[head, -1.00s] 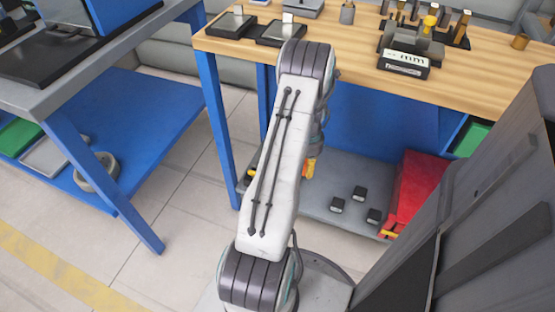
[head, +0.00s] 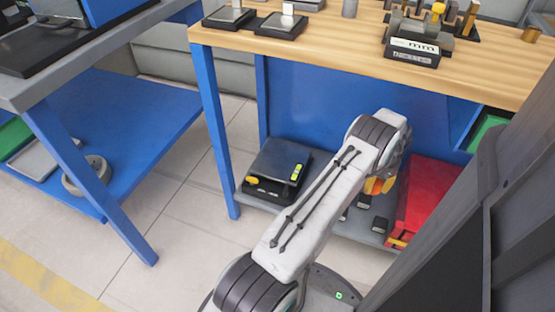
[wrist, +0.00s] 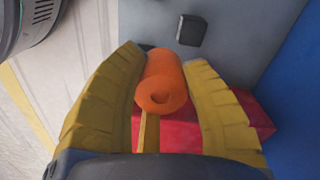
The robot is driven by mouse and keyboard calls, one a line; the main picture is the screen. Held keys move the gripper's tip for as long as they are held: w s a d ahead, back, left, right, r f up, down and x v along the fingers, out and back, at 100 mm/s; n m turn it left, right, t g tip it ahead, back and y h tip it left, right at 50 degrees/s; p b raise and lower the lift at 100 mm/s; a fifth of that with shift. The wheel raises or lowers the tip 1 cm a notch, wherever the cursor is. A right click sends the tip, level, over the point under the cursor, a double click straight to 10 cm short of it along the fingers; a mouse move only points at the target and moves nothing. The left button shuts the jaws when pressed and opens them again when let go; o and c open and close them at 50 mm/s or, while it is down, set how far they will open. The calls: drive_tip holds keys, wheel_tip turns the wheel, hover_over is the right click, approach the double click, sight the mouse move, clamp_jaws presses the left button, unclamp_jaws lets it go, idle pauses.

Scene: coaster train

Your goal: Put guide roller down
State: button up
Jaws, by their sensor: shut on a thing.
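The guide roller (wrist: 163,80) is an orange cylinder with a hole in its end. In the wrist view it sits between the two yellow fingers of my gripper (wrist: 163,92), which is shut on it. In the head view my gripper (head: 378,186) is mostly hidden behind my arm, with a bit of orange and yellow showing, in front of the bench's lower shelf. In the wrist view the grey shelf (wrist: 228,62) and a red object (wrist: 258,120) lie beyond the roller. I cannot tell how high the roller is above the shelf.
The wooden benchtop (head: 330,45) overhangs the shelf. A black device with a yellow-green level (head: 278,168) is on the shelf's left. Small dark blocks (head: 380,225) lie near a red case (head: 432,200) on the right. A blue leg (head: 216,130) stands at the left corner.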

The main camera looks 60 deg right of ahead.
drive_tip(key=m, duration=0.1)
drive_tip(key=d+r+m, duration=0.1)
drive_tip(key=shift+s+m, duration=0.1)
drive_tip(key=shift+m, duration=0.3)
drive_tip(key=m, duration=0.6)
drive_tip(key=shift+a, duration=0.3)
drive_tip(key=shift+m, duration=0.3)
